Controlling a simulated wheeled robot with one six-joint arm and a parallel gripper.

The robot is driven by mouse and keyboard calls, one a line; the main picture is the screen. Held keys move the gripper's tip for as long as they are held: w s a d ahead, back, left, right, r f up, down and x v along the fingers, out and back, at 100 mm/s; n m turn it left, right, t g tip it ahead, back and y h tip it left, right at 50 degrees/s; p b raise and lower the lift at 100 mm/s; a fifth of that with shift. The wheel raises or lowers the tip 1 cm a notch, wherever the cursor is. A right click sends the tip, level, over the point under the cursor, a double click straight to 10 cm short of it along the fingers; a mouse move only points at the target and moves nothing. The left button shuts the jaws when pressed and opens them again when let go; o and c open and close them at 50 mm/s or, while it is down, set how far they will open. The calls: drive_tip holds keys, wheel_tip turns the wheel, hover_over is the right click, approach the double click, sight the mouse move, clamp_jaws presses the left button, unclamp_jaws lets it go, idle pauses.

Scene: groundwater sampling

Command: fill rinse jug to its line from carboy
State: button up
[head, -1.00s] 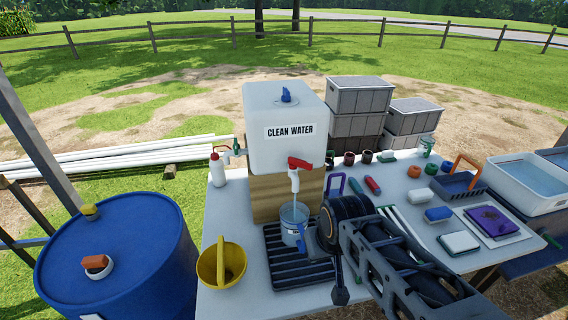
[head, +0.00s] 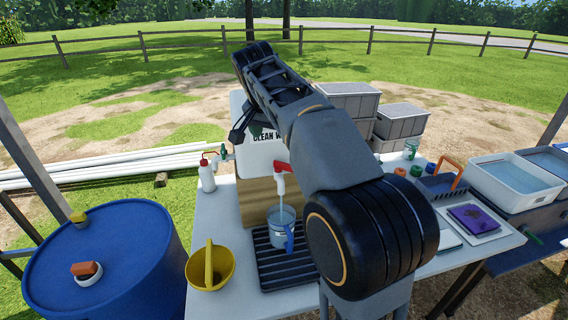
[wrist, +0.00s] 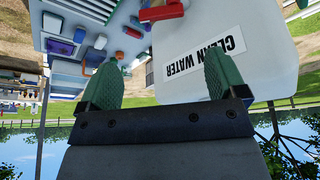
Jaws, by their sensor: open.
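The white carboy (head: 253,152), labelled CLEAN WATER, stands on a wooden block, partly behind my arm. It fills the right of the wrist view (wrist: 265,75). Its white tap with red lever (head: 282,167) points down over the rinse jug (head: 281,228). The clear jug with a blue handle stands upright on the black drip grate (head: 267,270).
A blue drum (head: 110,262) is beyond that edge. Grey crates (head: 402,118) stand behind; a water-filled white tub (head: 515,178) is at right. My arm hides the table's middle.

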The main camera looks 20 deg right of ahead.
sight(286, 163)
drive_tip(key=x, duration=1.3)
drive_tip(key=shift+w+d+f, duration=0.1)
drive_tip(key=shift+w+d, duration=0.15)
drive_tip(key=c, duration=0.6)
drive_tip(key=shift+c, duration=0.2)
drive_tip(key=n, duration=0.1)
drive_tip(key=n+t, duration=0.1)
drive_tip(key=n, duration=0.1)
drive_tip(key=shift+w+d+y, duration=0.15)
drive_tip(key=shift+d+y, duration=0.15)
drive_tip(key=shift+y, duration=0.1)
drive_tip(key=shift+w+d+n+t+y, duration=0.2)
drive_tip(key=shift+n+y, duration=0.2)
drive_tip(key=shift+n, duration=0.75)
drive_tip(key=shift+w+d+n+t+y, duration=0.15)
drive_tip(key=shift+n+y, duration=0.25)
drive_tip(key=shift+n, duration=0.75)
drive_tip(key=shift+a, duration=0.1)
